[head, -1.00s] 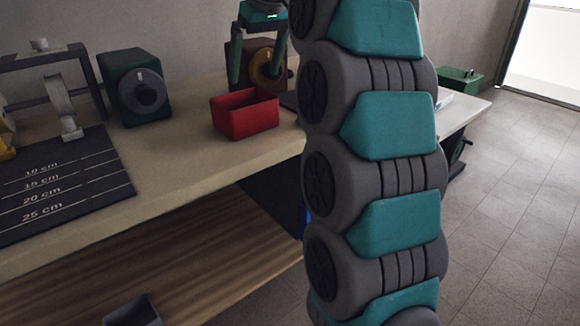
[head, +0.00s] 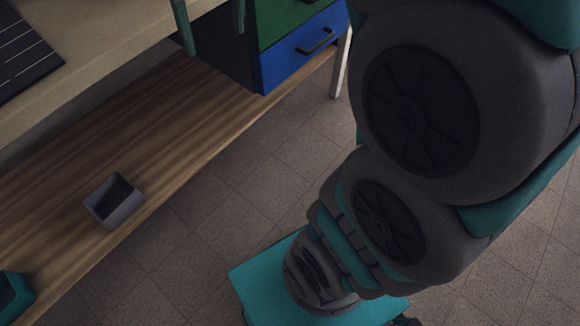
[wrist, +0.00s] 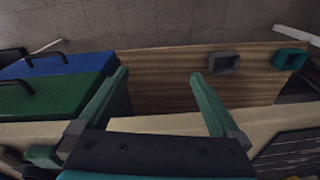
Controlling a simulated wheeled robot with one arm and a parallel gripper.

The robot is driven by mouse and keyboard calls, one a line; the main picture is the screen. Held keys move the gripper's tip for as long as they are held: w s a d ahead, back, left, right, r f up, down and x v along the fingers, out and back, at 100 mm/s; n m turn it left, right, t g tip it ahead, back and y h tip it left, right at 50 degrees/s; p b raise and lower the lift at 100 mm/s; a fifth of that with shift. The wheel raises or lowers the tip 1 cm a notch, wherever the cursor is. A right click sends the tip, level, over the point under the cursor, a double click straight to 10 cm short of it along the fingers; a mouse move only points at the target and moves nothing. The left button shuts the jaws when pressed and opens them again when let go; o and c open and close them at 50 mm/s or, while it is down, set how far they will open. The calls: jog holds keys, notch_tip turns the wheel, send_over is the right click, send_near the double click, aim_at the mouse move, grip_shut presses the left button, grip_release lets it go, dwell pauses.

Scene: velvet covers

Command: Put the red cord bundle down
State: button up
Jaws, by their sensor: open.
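No red cord bundle shows in either current view. My gripper (head: 213,38) hangs at the top of the head view by the table's front edge, with its two teal fingers spread. In the wrist view my gripper (wrist: 160,77) is open, and nothing is between its fingers. Through the gap I see the wooden lower shelf (wrist: 160,95) and the table edge.
The lower shelf also shows in the head view (head: 190,120); it holds a small grey box (head: 125,212) and a teal box (head: 14,294). A blue drawer (head: 305,48) and green drawer (head: 285,18) stand to the right. A black marked mat (head: 22,55) lies on the tabletop.

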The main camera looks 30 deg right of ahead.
jog(key=s+f+m+g, duration=0.1)
jog(key=s+f, duration=0.7)
jog(key=s, duration=0.2)
jog(key=s+d+f+g, duration=0.1)
jog(key=s+f, duration=0.8)
jog(key=s, duration=0.2)
jog(key=shift+s+m+g+h, duration=0.15)
jog(key=shift+m+g+h, duration=0.15)
jog(key=shift+m+g, duration=0.1)
